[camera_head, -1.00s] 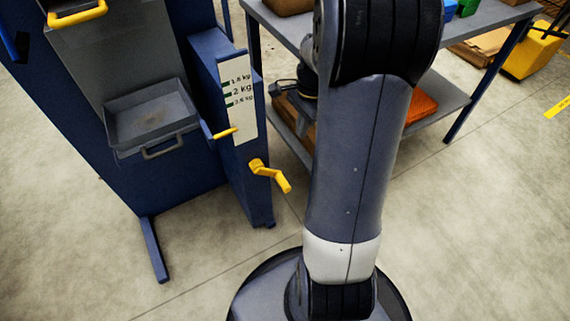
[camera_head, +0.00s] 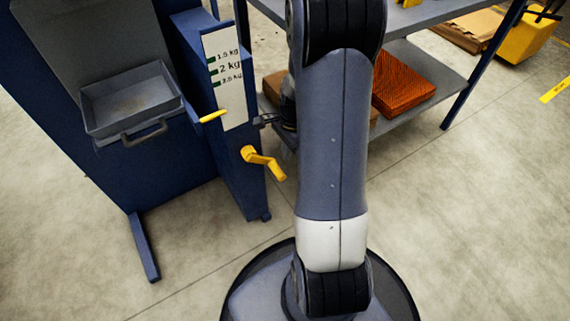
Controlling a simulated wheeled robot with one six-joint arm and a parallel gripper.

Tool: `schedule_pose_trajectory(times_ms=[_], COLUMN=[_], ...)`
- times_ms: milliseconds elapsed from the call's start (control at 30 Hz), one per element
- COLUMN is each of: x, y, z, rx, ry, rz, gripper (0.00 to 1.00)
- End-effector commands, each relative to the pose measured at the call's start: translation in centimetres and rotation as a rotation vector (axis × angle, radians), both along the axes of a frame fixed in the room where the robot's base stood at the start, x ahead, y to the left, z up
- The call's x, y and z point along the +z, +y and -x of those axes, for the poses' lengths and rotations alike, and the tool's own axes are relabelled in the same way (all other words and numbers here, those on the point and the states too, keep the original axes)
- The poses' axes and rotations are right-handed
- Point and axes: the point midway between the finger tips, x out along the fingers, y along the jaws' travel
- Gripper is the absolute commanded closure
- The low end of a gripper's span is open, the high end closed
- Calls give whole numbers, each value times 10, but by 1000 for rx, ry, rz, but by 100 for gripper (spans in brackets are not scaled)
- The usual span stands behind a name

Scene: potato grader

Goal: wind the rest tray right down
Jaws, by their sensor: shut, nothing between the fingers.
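The rest tray (camera_head: 101,127), a shallow grey tray with a dark handle, sits on the front of the blue grader (camera_head: 172,172). To its right is a white scale plate (camera_head: 229,108) marked 1.5, 2 and 2.5 kg. A yellow pointer (camera_head: 212,116) stands below the 2.5 kg mark. A yellow crank (camera_head: 263,160) sticks out of the blue column below the plate, its arm slanting down to the right. My gripper (camera_head: 264,120) points left from behind my arm, shut and empty, a little above the crank and apart from it in the picture. My arm hides part of it.
A yellow bin (camera_head: 526,44) is at the back right. The concrete floor is open at front left and right.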

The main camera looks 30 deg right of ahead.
Motion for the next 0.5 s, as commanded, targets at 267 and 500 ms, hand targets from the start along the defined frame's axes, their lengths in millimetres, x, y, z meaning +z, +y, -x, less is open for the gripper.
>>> schedule_pose_trajectory(times_ms=[267, 500], x=[-36, -39], y=[5, 5], z=[0, 0], rx=[2, 1], ry=[1, 0], rz=[0, 1], gripper=[100, 100])
